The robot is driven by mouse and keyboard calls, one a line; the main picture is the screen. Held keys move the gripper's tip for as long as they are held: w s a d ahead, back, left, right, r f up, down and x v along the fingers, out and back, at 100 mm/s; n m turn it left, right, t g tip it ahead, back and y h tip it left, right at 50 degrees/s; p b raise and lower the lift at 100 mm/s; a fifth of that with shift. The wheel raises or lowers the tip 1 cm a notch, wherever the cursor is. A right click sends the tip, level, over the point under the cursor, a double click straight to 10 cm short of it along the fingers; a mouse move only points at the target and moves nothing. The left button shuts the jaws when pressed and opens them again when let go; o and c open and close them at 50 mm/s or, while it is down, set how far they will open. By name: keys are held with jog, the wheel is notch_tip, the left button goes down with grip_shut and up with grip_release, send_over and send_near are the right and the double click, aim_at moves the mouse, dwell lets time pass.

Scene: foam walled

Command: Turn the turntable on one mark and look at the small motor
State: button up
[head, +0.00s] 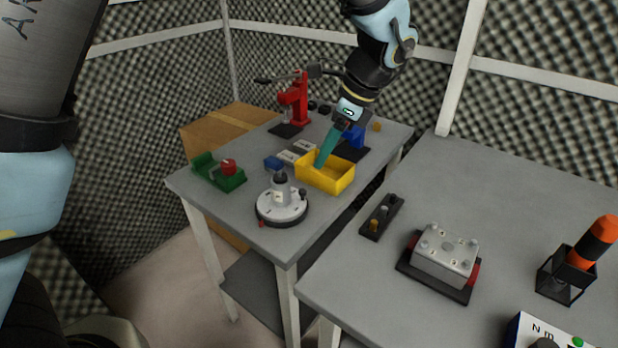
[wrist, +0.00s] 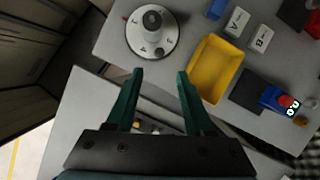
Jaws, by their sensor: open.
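The turntable (head: 268,211) is a round white disc with dark marks on a black base, near the front corner of the far table. A grey upright body (head: 280,187) stands at its middle; I cannot tell whether this is the small motor. A dark knob (head: 302,193) stands near the disc's rim. A small red pointer (head: 261,224) is at the base's edge. The turntable also shows at the top of the wrist view (wrist: 135,38). My gripper (wrist: 160,74) is open and empty, its teal fingers apart from the turntable. In the head view it overlaps the yellow bin.
The yellow bin (head: 338,184) stands right of the turntable. A green holder (head: 208,173) with a red part is on the left. A red press (head: 295,97) stands behind. The nearer table holds a grey block (head: 444,258) and a dark strip with pegs (head: 381,217).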

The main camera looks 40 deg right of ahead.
aim_at(303, 190)
jog(key=p+x, duration=0.2)
jog(key=x, duration=0.8)
jog(key=shift+f, duration=0.25)
jog(key=shift+c, duration=0.4)
grip_shut()
